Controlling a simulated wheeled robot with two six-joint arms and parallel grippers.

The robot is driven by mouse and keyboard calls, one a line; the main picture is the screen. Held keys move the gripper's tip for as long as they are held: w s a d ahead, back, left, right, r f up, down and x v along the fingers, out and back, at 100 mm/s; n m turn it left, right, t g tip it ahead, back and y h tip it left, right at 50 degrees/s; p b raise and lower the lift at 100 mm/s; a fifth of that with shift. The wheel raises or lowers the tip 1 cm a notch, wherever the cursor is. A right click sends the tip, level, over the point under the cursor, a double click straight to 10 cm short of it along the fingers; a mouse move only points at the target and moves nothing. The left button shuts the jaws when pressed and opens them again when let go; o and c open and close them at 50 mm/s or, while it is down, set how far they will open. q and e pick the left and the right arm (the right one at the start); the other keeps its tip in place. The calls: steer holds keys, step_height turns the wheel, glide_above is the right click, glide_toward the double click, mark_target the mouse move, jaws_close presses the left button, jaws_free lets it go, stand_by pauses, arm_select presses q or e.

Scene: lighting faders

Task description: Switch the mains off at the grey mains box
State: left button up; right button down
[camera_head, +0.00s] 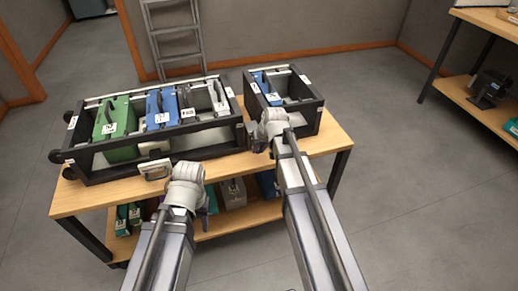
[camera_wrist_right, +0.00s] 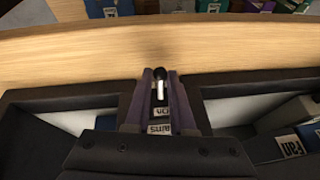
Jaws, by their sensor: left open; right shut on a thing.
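My right gripper (camera_wrist_right: 160,92) has its purple-grey fingers shut around a small lever with a black knob and pale stem. The lever stands by a label (camera_wrist_right: 160,122) that reads upside down as mains ON. In the head view my right gripper (camera_head: 257,141) is at the gap between the two black racks, and its wrist covers most of the mains box there. The box's grey body cannot be made out clearly. My left gripper (camera_head: 209,202) hangs over the table's front edge, open and partly hidden by its wrist, apart from the racks.
The larger black rack (camera_head: 215,137) holds green, blue and pale units. The smaller rack (camera_head: 310,105) holds a blue unit. A small beige-framed box (camera_head: 154,169) sits at the larger rack's front. Several units lie on the lower shelf (camera_head: 240,224). A ladder (camera_head: 175,40) leans behind.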

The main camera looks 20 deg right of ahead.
steer(key=shift+s+f+t+b, duration=0.2)
steer(key=shift+f+t+b, duration=0.4)
steer(key=shift+b, duration=0.5)
steer(key=shift+r, duration=0.1)
steer(key=shift+w+r+t, duration=0.15)
steer(key=shift+t, duration=0.15)
steer(key=c, duration=0.8)
jaws_free()
steer(key=shift+o, duration=0.2)
